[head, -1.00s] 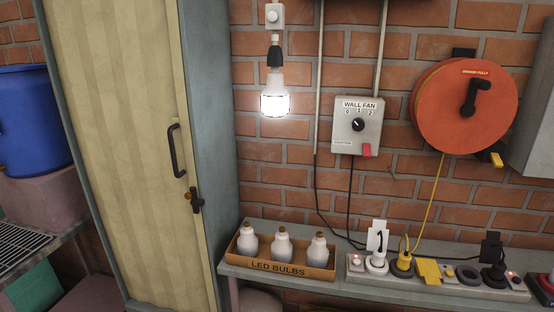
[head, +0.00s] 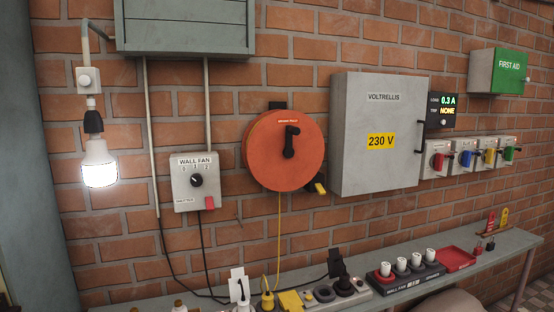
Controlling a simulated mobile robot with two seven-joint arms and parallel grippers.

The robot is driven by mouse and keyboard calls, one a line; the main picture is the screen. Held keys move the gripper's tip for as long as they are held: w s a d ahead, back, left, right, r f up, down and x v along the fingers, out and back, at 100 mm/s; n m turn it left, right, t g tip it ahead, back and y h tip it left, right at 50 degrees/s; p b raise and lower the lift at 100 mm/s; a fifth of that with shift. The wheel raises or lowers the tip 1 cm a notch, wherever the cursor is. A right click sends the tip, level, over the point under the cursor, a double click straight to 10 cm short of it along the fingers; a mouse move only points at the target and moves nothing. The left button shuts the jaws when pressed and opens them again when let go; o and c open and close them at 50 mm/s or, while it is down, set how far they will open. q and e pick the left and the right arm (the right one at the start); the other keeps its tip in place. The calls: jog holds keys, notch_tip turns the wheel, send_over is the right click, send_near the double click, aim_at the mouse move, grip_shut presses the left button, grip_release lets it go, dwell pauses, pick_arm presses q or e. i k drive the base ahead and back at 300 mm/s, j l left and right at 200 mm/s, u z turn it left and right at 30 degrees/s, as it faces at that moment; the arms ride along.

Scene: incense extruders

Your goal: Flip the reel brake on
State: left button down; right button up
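An orange round cable reel (head: 270,160) hangs on the brick wall near the middle of the head view. It has a black crank handle (head: 290,142) on its face. A small yellow-tipped lever (head: 319,188) on a black mount sticks out at the reel's lower right; it looks like the brake lever. A yellow cord (head: 279,240) runs from the reel down to the power strip. Neither of my grippers shows in the head view.
A grey 230 V cabinet (head: 380,175) is right of the reel, with several coloured switches (head: 465,158) beyond it. A wall fan switch box (head: 198,181) is to the left. A shelf (head: 440,278) below holds a power strip (head: 340,297) and several plugs and bulbs.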

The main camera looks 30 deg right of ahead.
aim_at(319, 186)
jog(key=z, duration=1.35)
